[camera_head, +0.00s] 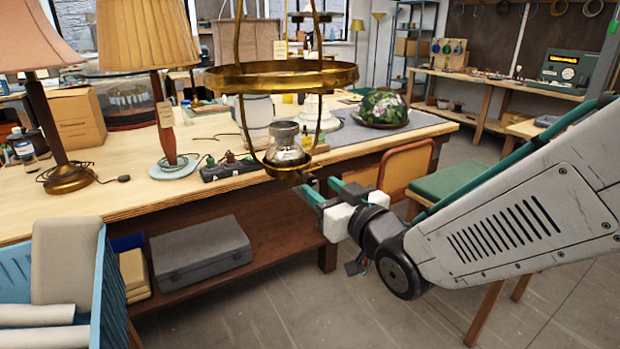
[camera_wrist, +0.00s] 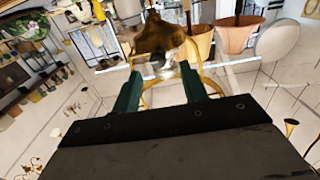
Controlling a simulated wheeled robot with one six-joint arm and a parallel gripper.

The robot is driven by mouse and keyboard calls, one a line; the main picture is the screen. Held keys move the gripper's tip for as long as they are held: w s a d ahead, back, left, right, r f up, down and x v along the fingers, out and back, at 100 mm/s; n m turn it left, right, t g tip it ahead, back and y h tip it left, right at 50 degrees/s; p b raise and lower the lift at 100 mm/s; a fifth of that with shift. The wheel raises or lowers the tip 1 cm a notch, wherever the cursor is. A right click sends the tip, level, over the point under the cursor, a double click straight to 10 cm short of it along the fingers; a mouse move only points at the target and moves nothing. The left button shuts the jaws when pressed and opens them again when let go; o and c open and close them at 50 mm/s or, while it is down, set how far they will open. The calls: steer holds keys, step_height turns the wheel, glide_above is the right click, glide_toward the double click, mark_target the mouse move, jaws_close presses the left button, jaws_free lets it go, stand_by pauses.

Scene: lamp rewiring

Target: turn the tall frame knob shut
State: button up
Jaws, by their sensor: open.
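The tall brass frame (camera_head: 283,78) hangs in the middle of the head view, with a wide ring, long side rods and a small glass-topped holder (camera_head: 288,155) at its bottom. My gripper (camera_head: 322,187) is just right of and slightly below that holder, its green fingers apart and pointing at it. In the wrist view, a brass bell-shaped part (camera_wrist: 158,38) shows beyond and between the open fingers (camera_wrist: 160,80), with a thin brass hoop near them. I cannot clearly pick out the knob itself. Nothing is visibly held between the fingers.
The wooden bench (camera_head: 110,207) stands behind the frame. It carries a pleated lamp (camera_head: 147,38), a pink-shaded lamp (camera_head: 32,38), a black power strip (camera_head: 230,168) and a stained-glass shade (camera_head: 381,107). Open floor lies below my gripper.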

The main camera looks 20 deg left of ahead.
mark_target(312, 180)
steer(key=x, duration=0.5)
steer(key=shift+w+a, duration=0.25)
steer(key=shift+w, duration=0.05)
jaws_close()
